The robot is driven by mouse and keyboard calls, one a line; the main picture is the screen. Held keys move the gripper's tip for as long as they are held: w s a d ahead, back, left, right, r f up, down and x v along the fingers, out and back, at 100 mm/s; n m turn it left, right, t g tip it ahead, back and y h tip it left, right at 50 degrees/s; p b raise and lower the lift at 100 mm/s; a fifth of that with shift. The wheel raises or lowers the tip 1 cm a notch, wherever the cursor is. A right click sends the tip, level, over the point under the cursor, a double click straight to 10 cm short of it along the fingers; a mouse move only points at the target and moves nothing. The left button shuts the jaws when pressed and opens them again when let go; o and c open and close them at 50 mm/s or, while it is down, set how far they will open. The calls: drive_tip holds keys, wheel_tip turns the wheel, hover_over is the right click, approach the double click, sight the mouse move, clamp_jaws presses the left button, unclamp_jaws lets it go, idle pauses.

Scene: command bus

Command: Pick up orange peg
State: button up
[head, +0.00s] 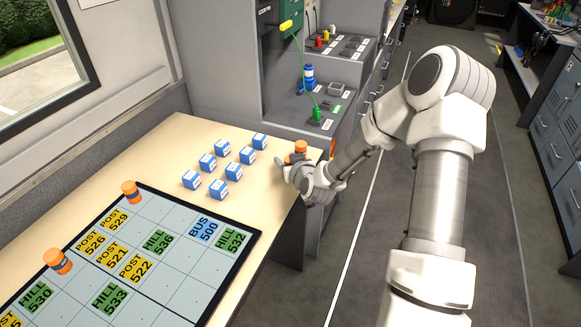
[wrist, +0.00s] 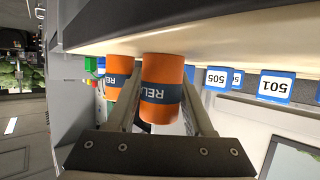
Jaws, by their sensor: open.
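Two orange pegs with dark bands stand close together at the table's right edge. In the wrist view, the nearer peg (wrist: 162,103) shows part of its lettering, and it stands between the two fingers of my gripper (wrist: 161,80). The other peg (wrist: 118,66) is beside it, partly hidden behind the left finger. In the head view, one orange peg (head: 300,146) shows just behind my gripper (head: 284,168), whose hand hides much of the pair. My gripper is open. I cannot tell whether a finger touches either peg.
Several blue-and-white blocks (head: 207,162) stand on the table left of my gripper. A grey console (head: 308,108) with a green cable rises behind.

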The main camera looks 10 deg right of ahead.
clamp_jaws()
drive_tip(key=shift+r, duration=0.1)
